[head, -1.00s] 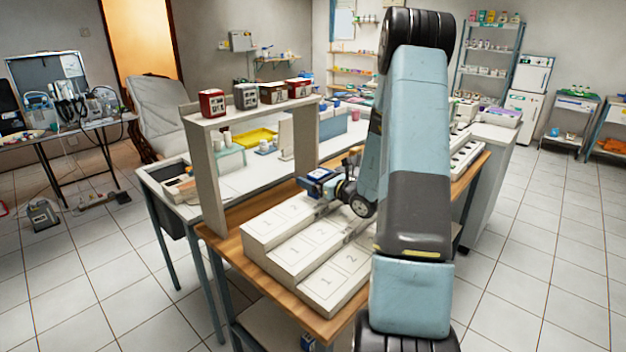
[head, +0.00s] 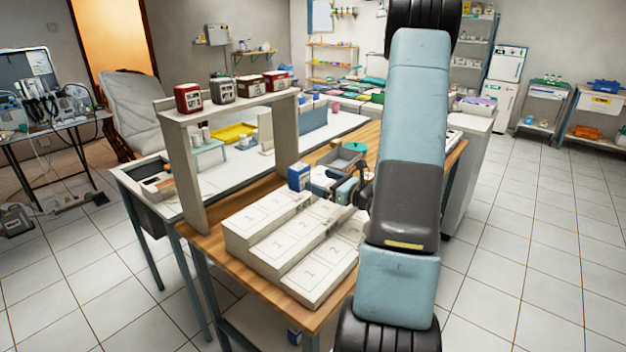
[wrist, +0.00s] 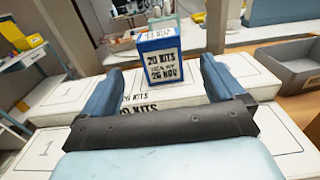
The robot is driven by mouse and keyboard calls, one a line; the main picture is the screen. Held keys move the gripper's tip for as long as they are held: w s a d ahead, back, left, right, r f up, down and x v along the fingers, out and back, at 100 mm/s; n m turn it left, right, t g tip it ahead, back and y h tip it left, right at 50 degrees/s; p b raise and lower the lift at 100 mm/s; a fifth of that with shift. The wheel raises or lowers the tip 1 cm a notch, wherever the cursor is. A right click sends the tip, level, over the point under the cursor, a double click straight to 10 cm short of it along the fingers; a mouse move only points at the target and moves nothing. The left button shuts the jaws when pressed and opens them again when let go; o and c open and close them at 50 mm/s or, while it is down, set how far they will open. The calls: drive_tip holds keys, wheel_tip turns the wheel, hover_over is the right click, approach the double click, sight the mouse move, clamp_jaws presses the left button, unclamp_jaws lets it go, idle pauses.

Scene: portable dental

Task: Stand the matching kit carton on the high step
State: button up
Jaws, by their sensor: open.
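A blue and white kit carton (head: 299,177) stands upright at the far end of the high step (head: 250,215) of the white stepped stand. In the wrist view the carton (wrist: 162,60) shows a printed label reading "20 KITS" and "26 NOV". My gripper (wrist: 160,75) is open, one blue finger on each side of the carton, with gaps visible between fingers and carton. A "20 KITS" label (wrist: 140,107) shows on the stand in front of the carton, partly hidden by my gripper. In the head view my gripper (head: 325,186) is just right of the carton.
Lower steps (head: 285,245) bear outlined numbered spaces and look empty where visible. A raised shelf (head: 230,105) at the left holds red, grey and brown cartons. A grey tray (wrist: 285,66) lies right of the stand.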

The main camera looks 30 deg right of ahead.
drive_tip(key=s+a+r+n+g+y, duration=0.1)
drive_tip(key=s+a+r+n+g, duration=0.3)
drive_tip(key=a+n, duration=0.3)
drive_tip(key=s+a+r+n+g+y, duration=0.2)
drive_tip(key=s+a+r+n+g, duration=0.25)
drive_tip(key=a, duration=0.35)
drive_tip(key=s+a+r+n+g+y, duration=0.1)
drive_tip(key=s+a+r+n+g, duration=0.3)
drive_tip(key=a+n, duration=0.35)
drive_tip(key=s+d+r+n+h, duration=0.1)
drive_tip(key=s+r+n+h, duration=0.3)
drive_tip(key=s+n+h, duration=0.1)
drive_tip(key=s+d+r+n+t+h, duration=0.1)
drive_tip(key=s+r+n+h, duration=0.3)
drive_tip(key=s+n, duration=0.3)
drive_tip(key=shift+s+r+n+h, duration=0.35)
drive_tip(key=shift+s+h, duration=0.55)
drive_tip(key=shift+s, duration=0.2)
